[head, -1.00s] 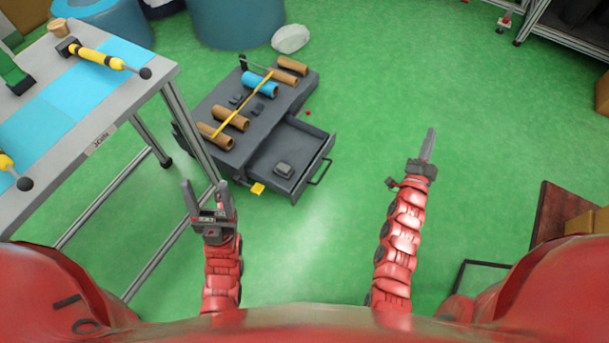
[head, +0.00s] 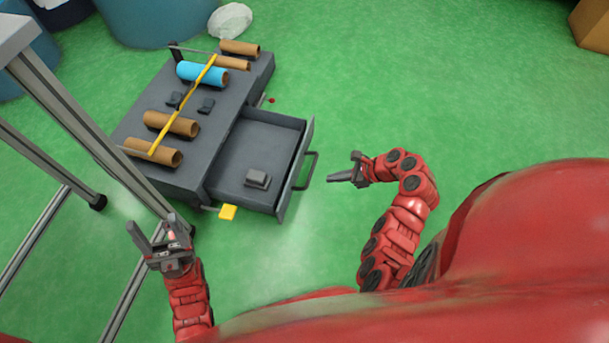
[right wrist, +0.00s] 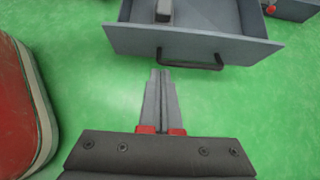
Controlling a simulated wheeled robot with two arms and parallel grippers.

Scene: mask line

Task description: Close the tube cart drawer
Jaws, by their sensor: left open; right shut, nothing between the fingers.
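The dark grey tube cart (head: 190,125) stands on the green floor with tubes on its top. Its drawer (head: 262,147) is pulled out toward the right, with a small grey block (head: 257,179) inside. The drawer front carries a dark handle (head: 307,170). My right gripper (head: 333,179) is shut and empty, just to the right of the handle, pointing left at it. In the right wrist view the shut fingers (right wrist: 161,75) point at the drawer front (right wrist: 190,45), near the handle (right wrist: 190,63); contact cannot be told. My left gripper (head: 150,232) is open and empty, below left of the cart.
A table with metal legs (head: 75,130) stands left of the cart, close to my left gripper. A yellow pedal-like piece (head: 228,212) sticks out at the cart's lower edge. A white rock-like object (head: 230,20) lies behind. The floor right of the drawer is clear.

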